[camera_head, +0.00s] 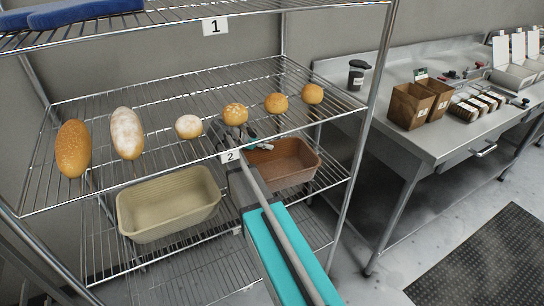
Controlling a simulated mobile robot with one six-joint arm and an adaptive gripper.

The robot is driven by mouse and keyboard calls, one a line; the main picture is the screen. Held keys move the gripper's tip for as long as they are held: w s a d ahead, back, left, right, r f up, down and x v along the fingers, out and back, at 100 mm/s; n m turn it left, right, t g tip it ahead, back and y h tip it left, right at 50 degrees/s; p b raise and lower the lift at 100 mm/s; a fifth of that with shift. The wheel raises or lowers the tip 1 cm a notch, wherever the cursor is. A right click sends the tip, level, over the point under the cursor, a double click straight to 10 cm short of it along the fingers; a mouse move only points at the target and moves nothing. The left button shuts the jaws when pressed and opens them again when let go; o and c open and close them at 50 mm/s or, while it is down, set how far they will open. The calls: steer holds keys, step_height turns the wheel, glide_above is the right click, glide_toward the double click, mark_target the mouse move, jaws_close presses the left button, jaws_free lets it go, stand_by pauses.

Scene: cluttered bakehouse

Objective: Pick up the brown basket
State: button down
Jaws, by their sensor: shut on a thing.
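The brown basket (297,170) is in the head view, below the front edge of the middle wire shelf, right of the beige basket. My gripper (262,147) is at its upper left rim and is shut on it. The fingertips are small and partly hidden, so the exact grip is unclear. My arm reaches in from the lower middle and covers the basket's left end. I cannot tell whether the basket rests on the lower shelf or is lifted off it.
A beige basket (170,205) stands close on the left. Several breads lie on the middle shelf above, including a round roll (235,114) close to my wrist. A rack post (364,145) stands right of the basket. A steel table (440,145) is farther right.

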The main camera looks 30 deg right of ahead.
steer(key=shift+r, duration=0.2)
step_height(320, 180, up, 4)
steer(key=p, duration=0.4)
steer(key=shift+f, duration=0.2)
steer(key=s, duration=1.8)
steer(key=shift+d+f, duration=0.25)
steer(key=shift+d, duration=0.05)
